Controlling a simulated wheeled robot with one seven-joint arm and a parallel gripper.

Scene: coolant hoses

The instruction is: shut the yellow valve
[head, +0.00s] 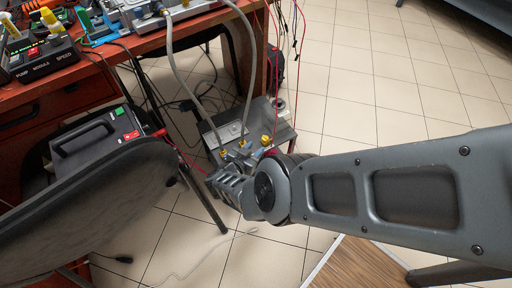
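A grey metal box (234,128) stands on the tiled floor beside the desk. Small yellow fittings show along its near edge: a left one (222,153), a middle one (243,143) and a right one (266,140). I cannot tell which, if any, is the yellow valve, nor any handle's position. Grey hoses (175,62) run from the desk down towards the left and middle fittings. My gripper (222,183) is at the box's near side, just below the fittings in the picture. Its fingertips are small and partly hidden, so contact and opening cannot be told.
The reddish desk (75,97) at left carries a pump module (42,60) and a bright yellow part (48,18). A black chair (105,195) stands close left of my gripper. Red wires (278,45) hang near the box. Open floor (365,90) lies to the right.

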